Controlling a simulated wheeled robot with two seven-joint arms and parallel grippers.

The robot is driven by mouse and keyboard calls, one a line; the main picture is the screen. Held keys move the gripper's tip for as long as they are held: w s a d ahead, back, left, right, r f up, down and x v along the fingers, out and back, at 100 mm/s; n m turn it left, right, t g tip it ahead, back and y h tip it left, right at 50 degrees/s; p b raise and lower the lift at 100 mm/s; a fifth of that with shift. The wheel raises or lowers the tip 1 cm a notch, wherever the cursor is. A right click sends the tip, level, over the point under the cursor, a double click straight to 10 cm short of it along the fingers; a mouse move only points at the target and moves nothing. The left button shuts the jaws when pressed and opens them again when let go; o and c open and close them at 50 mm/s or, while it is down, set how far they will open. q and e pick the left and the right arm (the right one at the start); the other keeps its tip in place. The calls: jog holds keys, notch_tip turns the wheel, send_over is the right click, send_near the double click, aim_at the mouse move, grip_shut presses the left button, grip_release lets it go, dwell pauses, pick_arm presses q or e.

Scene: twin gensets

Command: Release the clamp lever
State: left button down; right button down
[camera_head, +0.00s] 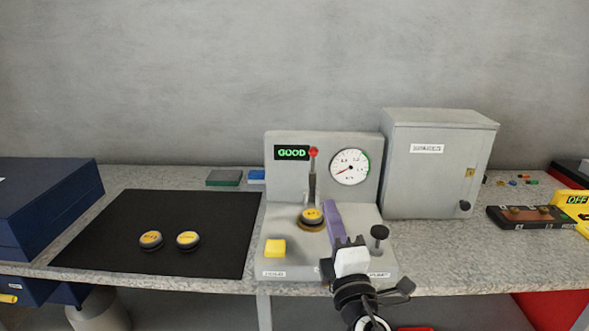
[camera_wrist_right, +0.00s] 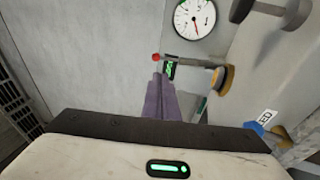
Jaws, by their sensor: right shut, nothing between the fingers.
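The clamp lever (camera_head: 313,165) stands upright on the grey test fixture (camera_head: 285,222), with a red ball on top. A yellow-topped round part (camera_head: 312,216) sits at its foot. In the right wrist view the lever (camera_wrist_right: 190,62) lies sideways beyond the fingertips, with the round part (camera_wrist_right: 224,80) at its right end. My right gripper (camera_head: 330,204) has purple fingers closed together, empty, just right of the lever and below its red ball. The fingers (camera_wrist_right: 157,80) also show in the wrist view; I cannot tell if they touch the lever. My left gripper is not in view.
The fixture carries a green "GOOD" display (camera_head: 292,153), a dial gauge (camera_head: 350,167), a yellow block (camera_head: 275,248) and a black knob (camera_head: 379,233). A grey cabinet (camera_head: 435,165) stands to the right. A black mat (camera_head: 190,215) with two round parts lies left.

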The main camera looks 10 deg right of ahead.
jog(key=w+r, duration=0.1)
jog(key=p, duration=0.2)
send_near(317, 151)
jog(key=x, duration=0.4)
jog(key=shift+w+a+f, duration=0.25)
jog(key=shift+w+f, duration=0.1)
jog(key=shift+w, duration=0.1)
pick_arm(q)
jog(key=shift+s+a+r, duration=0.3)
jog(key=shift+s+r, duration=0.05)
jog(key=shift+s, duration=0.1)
pick_arm(e)
jog(key=shift+w+d+r, duration=0.1)
jog(key=shift+w, duration=0.55)
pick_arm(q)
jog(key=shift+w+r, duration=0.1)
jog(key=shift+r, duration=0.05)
